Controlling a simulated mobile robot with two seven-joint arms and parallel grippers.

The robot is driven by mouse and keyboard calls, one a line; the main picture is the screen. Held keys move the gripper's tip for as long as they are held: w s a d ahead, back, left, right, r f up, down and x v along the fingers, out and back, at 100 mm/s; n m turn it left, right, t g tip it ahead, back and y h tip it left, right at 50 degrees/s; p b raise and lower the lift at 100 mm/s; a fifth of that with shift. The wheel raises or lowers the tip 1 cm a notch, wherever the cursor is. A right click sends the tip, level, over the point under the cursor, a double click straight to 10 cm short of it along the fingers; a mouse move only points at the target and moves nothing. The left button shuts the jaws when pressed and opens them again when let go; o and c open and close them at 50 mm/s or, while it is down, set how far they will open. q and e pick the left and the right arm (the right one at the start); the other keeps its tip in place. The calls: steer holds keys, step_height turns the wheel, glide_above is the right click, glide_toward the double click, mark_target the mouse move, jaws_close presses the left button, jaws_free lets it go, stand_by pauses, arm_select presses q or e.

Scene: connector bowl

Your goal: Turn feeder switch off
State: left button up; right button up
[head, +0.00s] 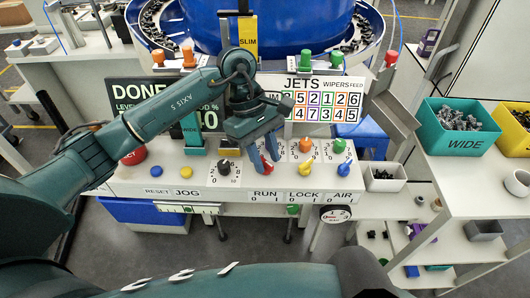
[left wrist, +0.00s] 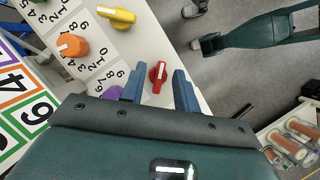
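A red switch knob (head: 267,162) stands on the front of the white console (head: 135,181), above the RUN 0 1 label. No label reading "feeder" is legible on a knob. My left gripper (head: 268,154) points down over the red knob. In the left wrist view, the left gripper's two blue fingers (left wrist: 159,88) are apart, with the red knob (left wrist: 157,77) between them and gaps on both sides. Part of my right arm (head: 230,284) crosses the bottom of the head view. A teal arm with pale tips shows at the upper right of the left wrist view, its grip unclear.
Close by are a black knob (head: 224,166), yellow knob (head: 305,168), orange knob (head: 305,146) and blue knob (head: 344,168). A red button (head: 133,156) sits left. A small white bin (head: 385,178) is on the right; a teal WIDE bin (head: 459,128) stands beyond.

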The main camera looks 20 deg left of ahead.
arm_select(q)
jaws_close()
